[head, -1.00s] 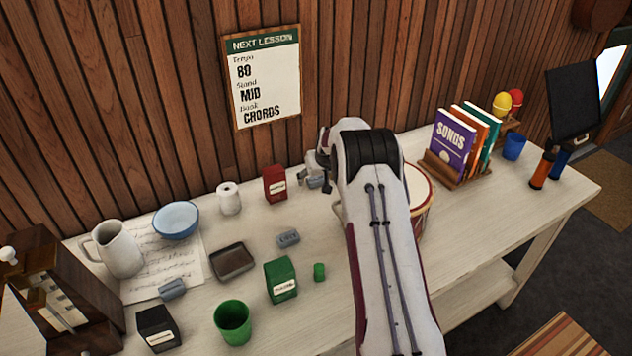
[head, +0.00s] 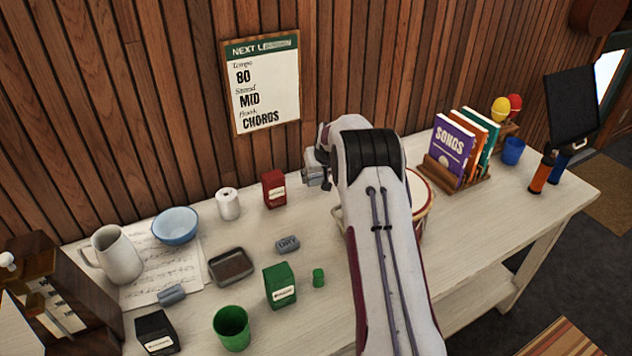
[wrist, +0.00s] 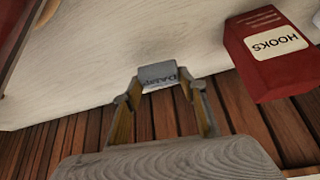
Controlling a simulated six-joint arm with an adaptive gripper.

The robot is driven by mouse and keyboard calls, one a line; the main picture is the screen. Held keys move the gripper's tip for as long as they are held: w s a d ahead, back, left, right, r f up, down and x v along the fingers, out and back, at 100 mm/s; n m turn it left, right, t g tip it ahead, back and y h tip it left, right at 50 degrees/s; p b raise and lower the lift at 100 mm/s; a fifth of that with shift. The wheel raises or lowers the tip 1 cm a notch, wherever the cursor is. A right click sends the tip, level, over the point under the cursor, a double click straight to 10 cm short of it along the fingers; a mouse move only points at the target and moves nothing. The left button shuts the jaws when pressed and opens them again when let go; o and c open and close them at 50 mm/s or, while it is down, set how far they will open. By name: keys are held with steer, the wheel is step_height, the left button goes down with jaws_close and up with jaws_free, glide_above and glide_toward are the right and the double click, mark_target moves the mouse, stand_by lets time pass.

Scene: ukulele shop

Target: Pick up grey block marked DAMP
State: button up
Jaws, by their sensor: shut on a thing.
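The grey block marked DAMP (wrist: 158,74) is between my gripper's two fingertips (wrist: 164,92) in the wrist view, its lettering upside down. My gripper is shut on it. In the head view my arm hides most of the gripper and I cannot make out the held block there. Another grey block (head: 287,244) lies on the table, its lettering looking like DRY. A further grey block (head: 172,294) lies by the sheet music, its marking unreadable.
A red box marked HOOKS (wrist: 266,52) stands close to the gripper; it also shows in the head view (head: 274,188). A white spool (head: 228,204), shallow tray (head: 231,267), green box (head: 280,285) and drum (head: 420,208) are around. The wooden wall (head: 150,110) is close behind.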

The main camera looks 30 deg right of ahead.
mark_target(316, 178)
steer(key=shift+r, duration=3.6)
steer(key=shift+c, duration=0.2)
